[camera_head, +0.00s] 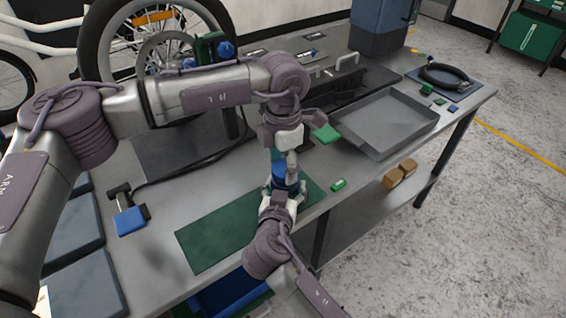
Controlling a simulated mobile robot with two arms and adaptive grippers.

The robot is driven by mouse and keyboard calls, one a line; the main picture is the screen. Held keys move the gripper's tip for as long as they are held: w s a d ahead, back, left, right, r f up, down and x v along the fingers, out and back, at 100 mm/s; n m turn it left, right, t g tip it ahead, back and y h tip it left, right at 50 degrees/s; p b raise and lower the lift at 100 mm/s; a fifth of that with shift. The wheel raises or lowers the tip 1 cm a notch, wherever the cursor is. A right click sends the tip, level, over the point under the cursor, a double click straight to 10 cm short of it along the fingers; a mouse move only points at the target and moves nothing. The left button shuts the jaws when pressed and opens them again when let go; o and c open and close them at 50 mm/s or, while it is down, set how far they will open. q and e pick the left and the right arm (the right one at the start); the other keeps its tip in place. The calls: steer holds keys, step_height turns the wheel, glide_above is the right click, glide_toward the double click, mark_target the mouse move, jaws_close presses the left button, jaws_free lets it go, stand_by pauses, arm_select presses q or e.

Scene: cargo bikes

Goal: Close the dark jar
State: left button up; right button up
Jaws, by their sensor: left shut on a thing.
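A dark blue jar (285,184) stands near the front edge of the bench, on or beside a green mat (215,238). A brighter blue part, seemingly its lid (284,170), shows at its top. My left gripper (291,163) reaches down from above and is shut on this blue lid. Whether the lid is seated cannot be told. My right gripper (283,190) comes from the front with fingers on both sides of the jar. Its grip is partly hidden by its own wrist.
A grey tray (388,122) lies to the right. A green block (338,184) lies near the front edge. A bicycle wheel (150,45) stands behind. A blue bin (225,290) sits below the bench.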

arm_select(q)
steer(key=shift+f, duration=0.6)
steer(key=m, duration=0.4)
steer(key=shift+w, duration=0.1)
steer(key=m, duration=0.4)
steer(key=shift+w+m, duration=0.15)
steer(key=shift+m, duration=0.15)
steer(key=m, duration=0.6)
steer(key=shift+w+d, duration=0.1)
steer(key=shift+w, duration=0.05)
steer(key=m, duration=0.4)
steer(key=shift+d+m, duration=0.1)
steer(key=shift+m, duration=0.3)
steer(key=m, duration=0.6)
steer(key=shift+w+d+m, duration=0.1)
steer(key=shift+d+m, duration=0.1)
steer(key=shift+m, duration=0.1)
steer(key=m, duration=0.8)
steer(key=shift+d, duration=0.15)
